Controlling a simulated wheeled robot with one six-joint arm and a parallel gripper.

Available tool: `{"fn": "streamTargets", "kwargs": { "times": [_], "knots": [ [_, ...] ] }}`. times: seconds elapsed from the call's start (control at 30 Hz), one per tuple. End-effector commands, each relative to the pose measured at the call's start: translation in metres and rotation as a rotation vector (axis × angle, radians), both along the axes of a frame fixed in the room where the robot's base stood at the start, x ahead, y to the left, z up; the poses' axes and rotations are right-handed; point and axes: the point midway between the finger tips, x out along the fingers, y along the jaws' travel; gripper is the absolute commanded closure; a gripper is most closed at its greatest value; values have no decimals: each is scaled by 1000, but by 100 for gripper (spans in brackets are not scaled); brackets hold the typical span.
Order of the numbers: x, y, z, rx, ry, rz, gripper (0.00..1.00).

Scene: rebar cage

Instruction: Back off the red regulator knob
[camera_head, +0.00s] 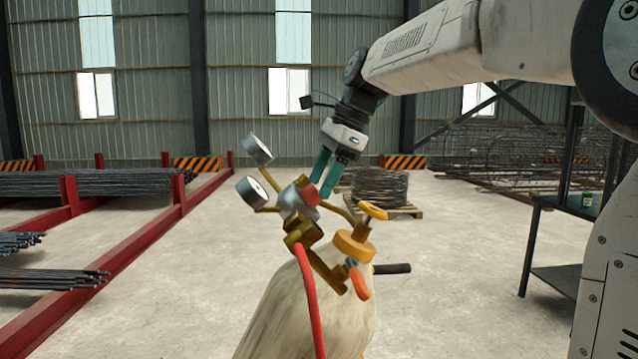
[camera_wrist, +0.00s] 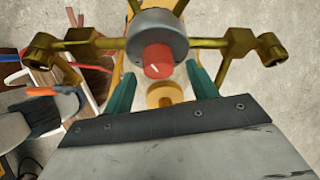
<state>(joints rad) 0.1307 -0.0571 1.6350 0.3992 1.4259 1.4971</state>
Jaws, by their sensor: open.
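The red regulator knob (camera_head: 311,197) sits on the front of the grey regulator body (camera_head: 292,205), on top of a pale gas cylinder (camera_head: 290,305). In the wrist view the knob (camera_wrist: 158,60) shows below the round grey body (camera_wrist: 158,38), with a white mark on its face. My gripper (camera_head: 325,178) has green fingers and is open. In the wrist view its fingertips (camera_wrist: 160,75) stand on either side of the knob, with a visible gap between each finger and the knob. Whether they reach its full depth I cannot tell.
Two round gauges (camera_head: 257,149) stick out left of the regulator. A yellow handwheel (camera_head: 373,211) and an orange valve handle (camera_head: 358,282) are close on the right. A red hose (camera_head: 309,300) hangs down in front.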

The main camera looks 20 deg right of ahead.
Motion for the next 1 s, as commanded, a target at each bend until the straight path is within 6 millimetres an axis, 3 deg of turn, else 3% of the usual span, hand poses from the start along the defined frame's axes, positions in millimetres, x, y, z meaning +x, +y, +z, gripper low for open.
{"fn": "streamTargets", "kwargs": {
  "times": [0.13, 0.4, 0.57, 0.6, 1.0],
  "knots": [
    [2, 5, -10, 0, 0, 2, 42],
    [2, 7, -12, 0, -1, 4, 42],
    [2, 7, -12, 0, -1, 4, 84],
    [2, 7, -12, -1, -1, 4, 87],
    [1, 7, -11, -16, -47, 44, 86]
  ]
}}
